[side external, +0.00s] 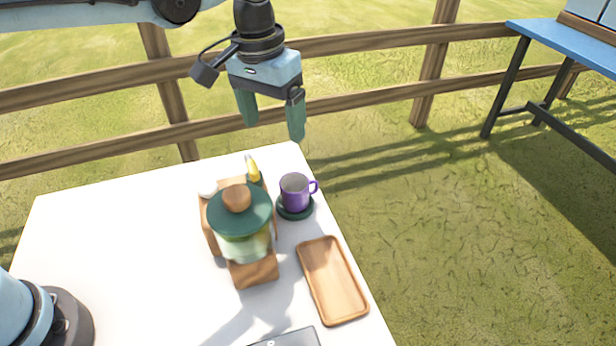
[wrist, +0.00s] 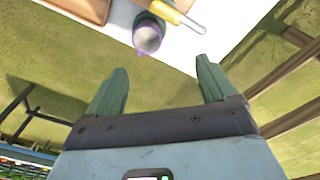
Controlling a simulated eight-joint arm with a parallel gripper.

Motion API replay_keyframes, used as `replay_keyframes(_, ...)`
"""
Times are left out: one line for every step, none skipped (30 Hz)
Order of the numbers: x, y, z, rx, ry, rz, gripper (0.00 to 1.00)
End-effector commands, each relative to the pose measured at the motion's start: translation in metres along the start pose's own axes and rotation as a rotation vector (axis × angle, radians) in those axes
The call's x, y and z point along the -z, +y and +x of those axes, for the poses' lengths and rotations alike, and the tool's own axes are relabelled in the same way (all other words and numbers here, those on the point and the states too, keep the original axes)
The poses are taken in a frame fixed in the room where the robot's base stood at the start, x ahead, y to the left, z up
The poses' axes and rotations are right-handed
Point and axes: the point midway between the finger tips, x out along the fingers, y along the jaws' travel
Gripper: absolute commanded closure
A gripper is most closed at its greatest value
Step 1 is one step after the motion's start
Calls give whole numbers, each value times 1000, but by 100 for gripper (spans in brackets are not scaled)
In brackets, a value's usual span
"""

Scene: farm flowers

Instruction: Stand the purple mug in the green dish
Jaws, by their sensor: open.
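The purple mug (side external: 295,196) stands upright, handle to the right, in the small dark green dish (side external: 296,215) near the table's right edge. The mug hides most of the dish. In the wrist view I look down into the mug (wrist: 148,39), and part of the dish (wrist: 143,17) shows behind it. My gripper (side external: 272,128) is open and empty, with green fingers. It is well above the table, behind the mug and apart from it. In the wrist view my gripper (wrist: 161,70) has nothing between its fingers.
A glass jar with a green lid (side external: 240,209) stands on a wooden stand (side external: 254,272) left of the mug. A yellow object (side external: 252,168) is behind it. A wooden tray (side external: 332,281) lies in front of the dish. The table's (side external: 110,245) left part is clear.

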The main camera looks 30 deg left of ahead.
Motion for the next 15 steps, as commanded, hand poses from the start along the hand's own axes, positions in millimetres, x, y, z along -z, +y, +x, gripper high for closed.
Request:
replay_keyframes(-7, -15, -6, -5, 30, -11, 15)
replay_keyframes(-11, -23, -8, -8, 50, -15, 15)
replay_keyframes(-17, -33, -12, -12, 78, -20, 15)
replay_keyframes(-21, -40, -14, -14, 100, -23, 15)
replay_keyframes(-26, -48, -16, -15, 121, -27, 15)
replay_keyframes(-33, -57, -18, -17, 149, -31, 15)
replay_keyframes(-38, -64, -19, -17, 170, -34, 15)
replay_keyframes(-43, -71, -20, -17, 192, -38, 15)
replay_keyframes(-50, -80, -20, -16, 220, -42, 15)
replay_keyframes(-56, -86, -20, -14, 241, -45, 15)
replay_keyframes(-61, -92, -20, -12, 263, -48, 15)
replay_keyframes(-69, -100, -19, -9, 291, -52, 15)
replay_keyframes(-75, -106, -18, -5, 311, -56, 15)
replay_keyframes(-81, -112, -16, -1, 333, -58, 15)
replay_keyframes(-88, -119, -14, 4, 361, -63, 15)
